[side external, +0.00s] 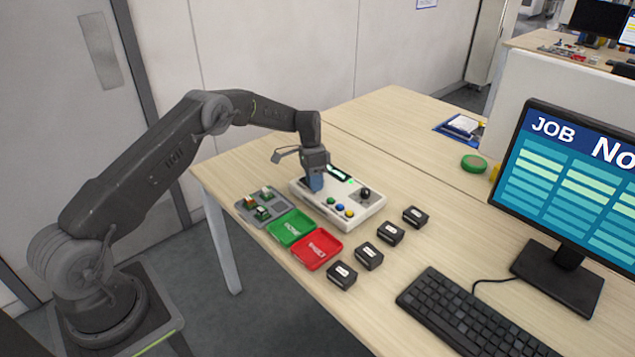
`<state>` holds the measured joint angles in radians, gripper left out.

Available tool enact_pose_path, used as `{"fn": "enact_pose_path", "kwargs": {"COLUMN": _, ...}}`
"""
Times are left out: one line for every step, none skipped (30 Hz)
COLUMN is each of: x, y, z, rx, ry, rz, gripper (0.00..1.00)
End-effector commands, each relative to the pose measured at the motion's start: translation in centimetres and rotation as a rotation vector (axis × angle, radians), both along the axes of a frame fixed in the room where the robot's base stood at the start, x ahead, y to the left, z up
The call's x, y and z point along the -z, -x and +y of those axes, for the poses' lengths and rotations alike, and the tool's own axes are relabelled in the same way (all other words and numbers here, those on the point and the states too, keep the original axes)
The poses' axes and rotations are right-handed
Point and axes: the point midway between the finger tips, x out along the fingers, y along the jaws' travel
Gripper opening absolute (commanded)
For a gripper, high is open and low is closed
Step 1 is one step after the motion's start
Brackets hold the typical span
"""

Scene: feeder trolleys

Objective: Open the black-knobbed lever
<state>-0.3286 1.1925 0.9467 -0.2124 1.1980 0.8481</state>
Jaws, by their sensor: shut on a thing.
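A white control box (338,212) lies on the wooden table. A black round knob (365,193) stands up near its right end, clear of my gripper. My gripper (315,187) points down at the box's left part, with blue at its fingertips. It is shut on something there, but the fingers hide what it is. Several coloured buttons (341,211) sit along the box's front, and a dark strip with green (340,173) is at its back.
A green tray (291,240), a red tray (330,238) and a grey board with small parts (250,213) lie in front of the box. Several black blocks (369,256) stand to the right. A keyboard (470,318) and monitor (575,185) are farther right.

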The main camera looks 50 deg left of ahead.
Motion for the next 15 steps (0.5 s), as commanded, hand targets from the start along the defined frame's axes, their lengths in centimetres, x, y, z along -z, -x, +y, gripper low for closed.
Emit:
{"fn": "enact_pose_path", "kwargs": {"x": 0.00, "y": 0.06, "z": 0.07, "rx": 0.026, "ry": 0.001, "rz": 0.002, "gripper": 0.00}}
{"fn": "enact_pose_path", "kwargs": {"x": 0.00, "y": 0.09, "z": 0.12, "rx": 0.041, "ry": 0.001, "rz": 0.002, "gripper": 0.00}}
{"fn": "enact_pose_path", "kwargs": {"x": -0.01, "y": 0.10, "z": 0.18, "rx": 0.059, "ry": 0.000, "rz": 0.002, "gripper": 0.00}}
{"fn": "enact_pose_path", "kwargs": {"x": -0.01, "y": 0.11, "z": 0.22, "rx": 0.070, "ry": 0.000, "rz": 0.002, "gripper": 0.00}}
{"fn": "enact_pose_path", "kwargs": {"x": -0.03, "y": 0.12, "z": 0.26, "rx": 0.082, "ry": 0.001, "rz": 0.000, "gripper": 0.00}}
{"fn": "enact_pose_path", "kwargs": {"x": -0.04, "y": 0.13, "z": 0.30, "rx": 0.095, "ry": 0.001, "rz": 0.001, "gripper": 0.00}}
{"fn": "enact_pose_path", "kwargs": {"x": -0.05, "y": 0.14, "z": 0.33, "rx": 0.103, "ry": 0.002, "rz": 0.001, "gripper": 0.00}}
{"fn": "enact_pose_path", "kwargs": {"x": -0.05, "y": 0.16, "z": 0.36, "rx": 0.111, "ry": 0.002, "rz": 0.001, "gripper": 0.00}}
{"fn": "enact_pose_path", "kwargs": {"x": -0.05, "y": 0.17, "z": 0.38, "rx": 0.121, "ry": 0.002, "rz": 0.001, "gripper": 0.00}}
{"fn": "enact_pose_path", "kwargs": {"x": -0.05, "y": 0.18, "z": 0.40, "rx": 0.126, "ry": 0.002, "rz": 0.001, "gripper": 0.00}}
{"fn": "enact_pose_path", "kwargs": {"x": -0.05, "y": 0.18, "z": 0.43, "rx": 0.130, "ry": 0.001, "rz": 0.002, "gripper": 0.00}}
{"fn": "enact_pose_path", "kwargs": {"x": -0.04, "y": 0.19, "z": 0.44, "rx": 0.134, "ry": 0.001, "rz": 0.002, "gripper": 0.00}}
{"fn": "enact_pose_path", "kwargs": {"x": -0.04, "y": 0.19, "z": 0.45, "rx": 0.137, "ry": 0.000, "rz": 0.001, "gripper": 0.00}}
{"fn": "enact_pose_path", "kwargs": {"x": -0.04, "y": 0.20, "z": 0.46, "rx": 0.139, "ry": 0.001, "rz": 0.001, "gripper": 0.00}}
{"fn": "enact_pose_path", "kwargs": {"x": -0.04, "y": 0.21, "z": 0.47, "rx": 0.141, "ry": 0.000, "rz": 0.001, "gripper": 0.00}}
